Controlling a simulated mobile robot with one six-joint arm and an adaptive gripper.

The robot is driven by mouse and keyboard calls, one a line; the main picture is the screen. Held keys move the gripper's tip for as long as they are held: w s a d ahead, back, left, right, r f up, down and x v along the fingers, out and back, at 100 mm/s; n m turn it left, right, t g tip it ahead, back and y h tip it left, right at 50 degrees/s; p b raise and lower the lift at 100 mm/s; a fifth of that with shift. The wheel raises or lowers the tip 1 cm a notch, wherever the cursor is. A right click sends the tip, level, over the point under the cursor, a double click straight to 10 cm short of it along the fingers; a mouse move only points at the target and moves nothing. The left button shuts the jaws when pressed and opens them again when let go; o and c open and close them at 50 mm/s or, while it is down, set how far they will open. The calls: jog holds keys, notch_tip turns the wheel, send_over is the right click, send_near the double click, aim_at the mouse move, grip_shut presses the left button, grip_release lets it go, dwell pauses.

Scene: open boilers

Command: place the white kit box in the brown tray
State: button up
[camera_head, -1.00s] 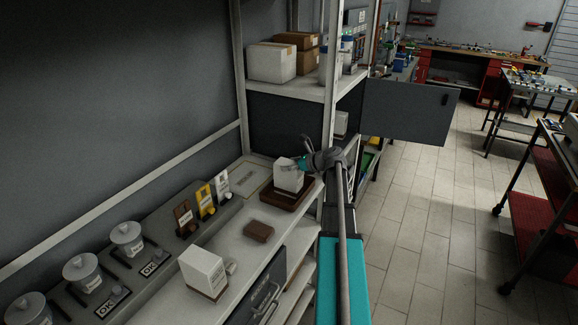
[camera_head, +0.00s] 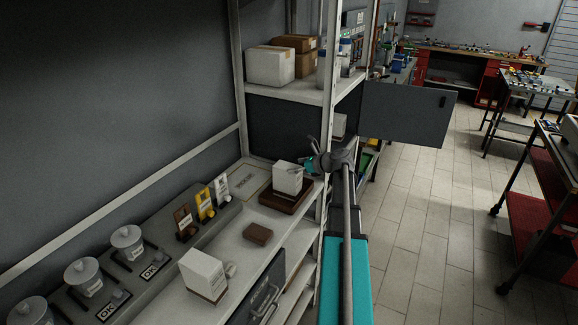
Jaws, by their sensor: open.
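A white kit box (camera_head: 287,179) stands upright in the brown tray (camera_head: 272,200) at the far right end of the light bench. A second white box (camera_head: 203,274) stands on the bench nearer to me, on a brown base. My gripper (camera_head: 311,158) is open, just right of and slightly above the box in the tray. Its fingers look apart from the box, with nothing between them.
A small brown block (camera_head: 258,234) lies on the bench between the two white boxes. Several canisters (camera_head: 127,243) and small upright cards (camera_head: 204,204) stand along the wall. A shelf post (camera_head: 327,110) rises close beside my gripper. The tiled floor (camera_head: 423,220) at right is clear.

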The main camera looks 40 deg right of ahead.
jog(key=p+v, duration=0.3)
jog(key=v, duration=0.6)
